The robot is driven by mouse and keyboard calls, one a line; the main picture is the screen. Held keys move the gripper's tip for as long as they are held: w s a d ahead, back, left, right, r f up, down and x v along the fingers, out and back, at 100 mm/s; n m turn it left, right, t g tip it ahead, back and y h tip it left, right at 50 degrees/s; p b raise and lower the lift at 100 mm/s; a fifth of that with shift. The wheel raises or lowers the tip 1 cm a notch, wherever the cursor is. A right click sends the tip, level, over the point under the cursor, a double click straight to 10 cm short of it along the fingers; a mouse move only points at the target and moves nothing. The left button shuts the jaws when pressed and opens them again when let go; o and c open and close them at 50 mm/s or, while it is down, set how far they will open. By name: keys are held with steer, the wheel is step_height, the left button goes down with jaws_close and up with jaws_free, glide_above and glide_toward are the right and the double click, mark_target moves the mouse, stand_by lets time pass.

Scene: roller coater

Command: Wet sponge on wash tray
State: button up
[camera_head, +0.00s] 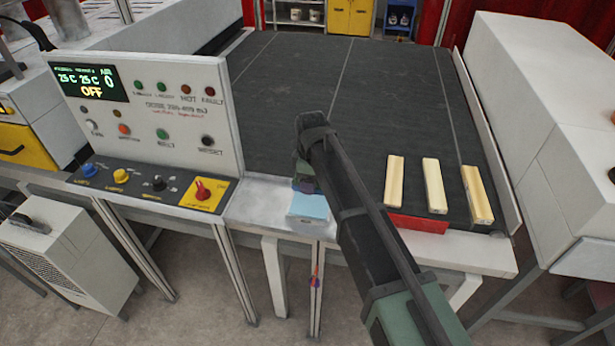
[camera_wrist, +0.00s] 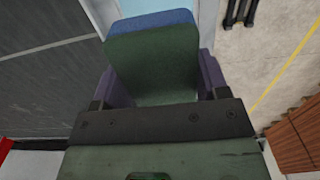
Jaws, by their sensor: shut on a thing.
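My gripper (camera_head: 306,184) is above the near edge of the bench, by the control panel. In the wrist view its two purple fingers (camera_wrist: 157,78) are shut on a sponge (camera_wrist: 152,58), which has a dark green face and a blue layer. In the head view the sponge is mostly hidden by my arm and gripper. A light blue tray (camera_head: 309,208) sits on the white bench ledge just under the gripper.
A control panel (camera_head: 150,110) with a display reading OFF stands to the left. Several pale wooden blocks (camera_head: 434,186) lie on the dark conveyor (camera_head: 330,85), to the right of my arm, near a red strip (camera_head: 418,224). A white machine (camera_head: 555,130) bounds the right side.

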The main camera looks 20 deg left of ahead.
mark_target(310, 204)
step_height(310, 204, down, 7)
steer(key=b, duration=0.7)
steer(key=shift+f+b, duration=0.55)
steer(key=shift+b, duration=0.05)
stand_by(1.7)
step_height(310, 204, up, 7)
steer(key=p, duration=0.7)
steer(key=shift+r, duration=0.15)
steer(key=shift+f, duration=0.2)
